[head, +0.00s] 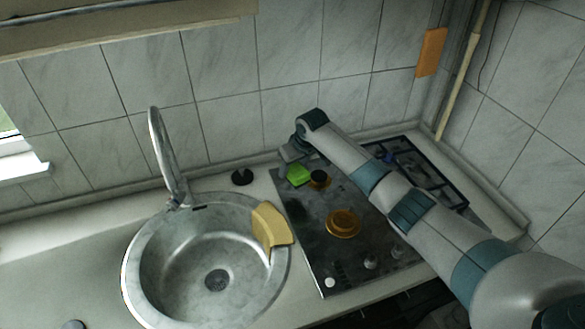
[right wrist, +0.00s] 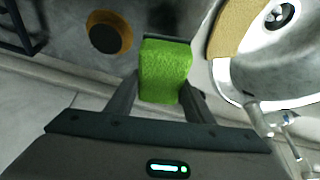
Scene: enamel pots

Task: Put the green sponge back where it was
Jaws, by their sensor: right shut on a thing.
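The green sponge (head: 298,175) shows at the back left corner of the dark hob in the head view, beside the small back burner. It also fills the middle of the right wrist view (right wrist: 166,62). My right gripper (head: 291,160) reaches over the hob to it. In the right wrist view its two fingers (right wrist: 160,92) are on either side of the sponge, shut on it. I cannot tell whether the sponge touches the hob or hangs just above it. My left gripper is not in view.
The hob (head: 310,245) has a brass burner (head: 342,223) and a small burner (head: 319,180). Left of it is a round steel sink (head: 165,285) with a tall tap (head: 166,160) and a yellow cloth-like piece (head: 270,227) over its rim. A black knob-like thing (head: 242,177) stands behind. The tiled wall is close.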

